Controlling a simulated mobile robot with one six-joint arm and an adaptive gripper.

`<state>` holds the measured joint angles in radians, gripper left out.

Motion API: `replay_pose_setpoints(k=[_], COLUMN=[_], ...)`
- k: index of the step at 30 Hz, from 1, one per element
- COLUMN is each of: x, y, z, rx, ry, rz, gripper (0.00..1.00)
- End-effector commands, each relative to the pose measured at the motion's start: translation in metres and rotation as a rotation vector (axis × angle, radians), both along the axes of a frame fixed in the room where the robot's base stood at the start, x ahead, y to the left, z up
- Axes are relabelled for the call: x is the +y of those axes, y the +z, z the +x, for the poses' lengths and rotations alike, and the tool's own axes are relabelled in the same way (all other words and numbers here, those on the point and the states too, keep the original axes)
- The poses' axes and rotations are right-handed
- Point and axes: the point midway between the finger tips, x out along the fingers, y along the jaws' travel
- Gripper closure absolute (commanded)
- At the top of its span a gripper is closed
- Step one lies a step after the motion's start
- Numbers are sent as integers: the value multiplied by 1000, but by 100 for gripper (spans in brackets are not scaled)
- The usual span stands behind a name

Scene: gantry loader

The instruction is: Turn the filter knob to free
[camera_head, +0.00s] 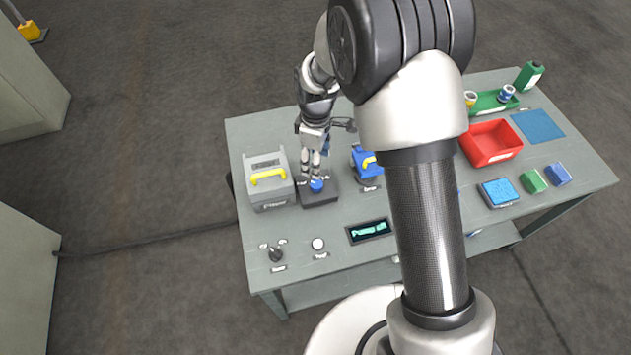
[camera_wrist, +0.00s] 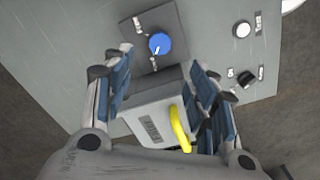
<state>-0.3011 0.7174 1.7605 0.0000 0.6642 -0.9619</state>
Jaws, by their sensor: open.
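A blue round knob (camera_head: 317,185) sits on a dark square plate (camera_head: 320,199) on the bench, beside a grey box. In the wrist view the blue knob (camera_wrist: 160,43) has a white pointer line running toward its lower edge. Small white labels lie on the plate near it; I cannot read them. My gripper (camera_head: 311,178) points down over the plate, close to the knob. In the wrist view my gripper (camera_wrist: 160,63) is open, with nothing between its fingers. The knob appears just beyond the fingertips; I cannot tell whether they touch it.
The grey box (camera_head: 253,192) with a yellow handle stands left of the plate. A blue valve-like part (camera_head: 369,163) stands right. A black knob (camera_head: 276,255), white button (camera_head: 318,244) and display (camera_head: 369,231) lie toward the front. A red bin (camera_head: 490,143) stands farther right.

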Motion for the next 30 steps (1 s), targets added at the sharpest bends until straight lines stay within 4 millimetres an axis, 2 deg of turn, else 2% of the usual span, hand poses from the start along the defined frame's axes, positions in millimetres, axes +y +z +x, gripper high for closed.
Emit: replay_pose_setpoints(k=[1, 6, 12, 15, 21, 30], x=[0, 0, -1, 0, 0, 0], y=[-16, -53, -90, -102, -114, -114], z=[-1, -1, -1, 0, 0, 0], rx=[3, 3, 2, 0, 0, -1], ry=[-1, -1, -1, -1, -1, -1], rz=[-1, -1, 0, 0, 0, 0], gripper=[47, 47, 47, 47, 47, 49])
